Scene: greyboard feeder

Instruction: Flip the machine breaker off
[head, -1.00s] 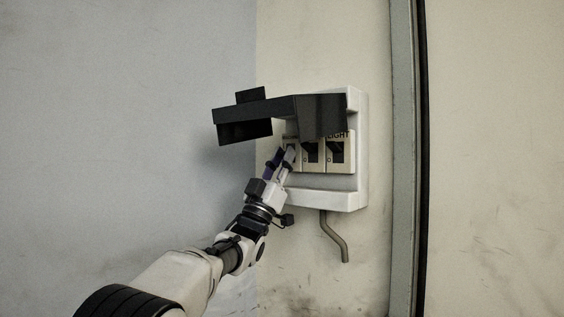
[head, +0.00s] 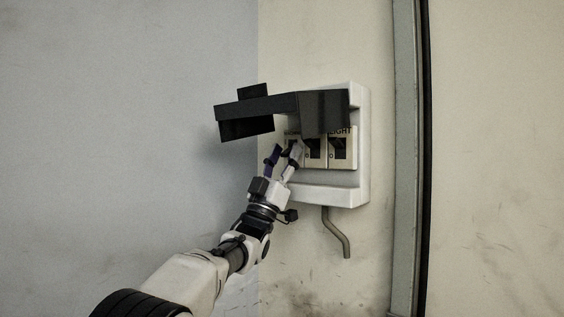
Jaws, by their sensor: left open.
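The white breaker box (head: 335,194) is on the wall with its dark cover (head: 265,107) swung up. Inside is a row of breakers. The right breaker (head: 340,148) sits under a label that reads "LIGHT". The middle breaker (head: 314,149) is beside it. The leftmost breaker (head: 293,143) is partly hidden by my left gripper, and its label is mostly covered by the lid. My left gripper (head: 284,150) is open, its fingertips in front of or against the leftmost breaker; I cannot tell whether they touch it. My right gripper is out of view.
A bent grey conduit (head: 335,232) hangs below the box. A vertical metal frame (head: 404,160) with a dark edge runs down the wall to the right. The raised cover overhangs the breakers. The wall left of the box is clear.

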